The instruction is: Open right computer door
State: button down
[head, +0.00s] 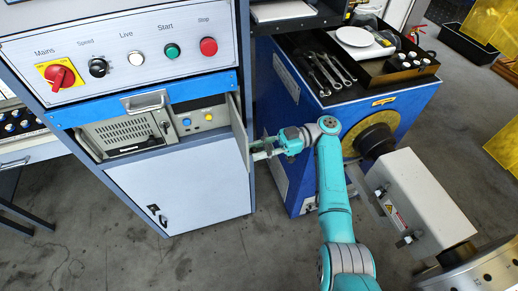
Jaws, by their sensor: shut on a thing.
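The right computer door (239,131) is a narrow grey panel seen nearly edge-on. It stands swung outward at the right side of the cabinet's computer bay. The bay is exposed, showing a grey computer (124,132) with a vented front and a panel with blue and yellow buttons (198,119). My gripper (257,149) is at the outer right face of the door, on the end of my teal arm. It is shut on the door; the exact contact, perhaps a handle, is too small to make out.
Above the bay is a control panel (120,52) with knobs and buttons, and a blue strip with a metal handle (145,103). A closed lower door (180,187) is below. A blue bench (287,128) with wrenches stands close right of my gripper. The floor in front is clear.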

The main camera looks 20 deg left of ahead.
jog(key=shift+f, duration=0.15)
jog(key=c, duration=0.9)
grip_release()
send_near(243, 131)
jog(key=x, duration=0.3)
jog(key=f+x, duration=0.1)
jog(key=x, duration=0.1)
jog(key=shift+w+a, duration=0.15)
jog(key=shift+a, duration=0.3)
jog(key=shift+d, duration=0.1)
